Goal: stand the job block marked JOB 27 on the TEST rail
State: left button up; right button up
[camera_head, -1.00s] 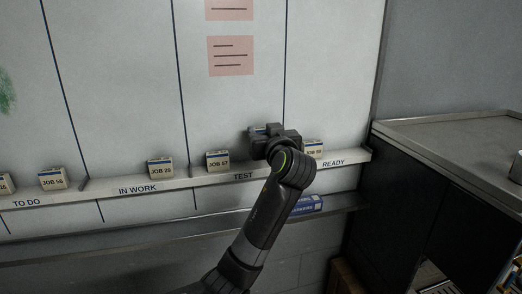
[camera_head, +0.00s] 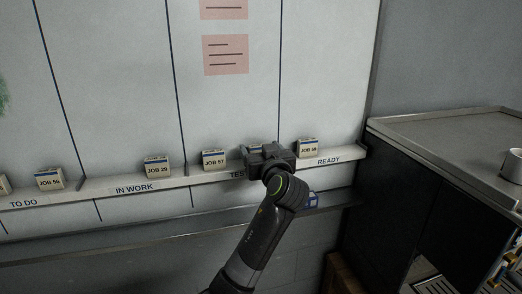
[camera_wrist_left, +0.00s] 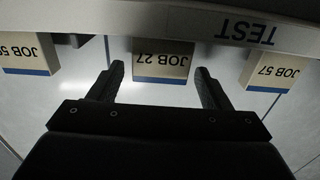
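The JOB 27 block (camera_wrist_left: 162,63) is cream with a blue band. In the left wrist view, which is upside down, it stands at the rail with its label facing out, between the JOB 57 block (camera_wrist_left: 272,72) and a divider. My left gripper (camera_wrist_left: 158,72) is open, one finger on each side of it, with small gaps showing. In the head view my left gripper (camera_head: 268,156) is at the TEST rail (camera_head: 210,177) and hides most of the block. The TEST label (camera_wrist_left: 248,30) shows on the rail edge. My right gripper is out of view.
The JOB 57 block (camera_head: 214,159) stands left of my gripper. A block (camera_head: 307,148) stands on the READY rail to the right. The JOB 29 block (camera_head: 156,167) is on IN WORK. A lower ledge (camera_head: 150,232) runs beneath; a blue object (camera_head: 312,199) lies there.

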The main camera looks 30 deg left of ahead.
pick_arm(q)
jog(key=shift+r, duration=0.1)
jog(key=shift+r, duration=0.15)
jog(key=b+v, duration=0.4)
jog(key=v, duration=0.8)
jog(key=shift+b, duration=0.3)
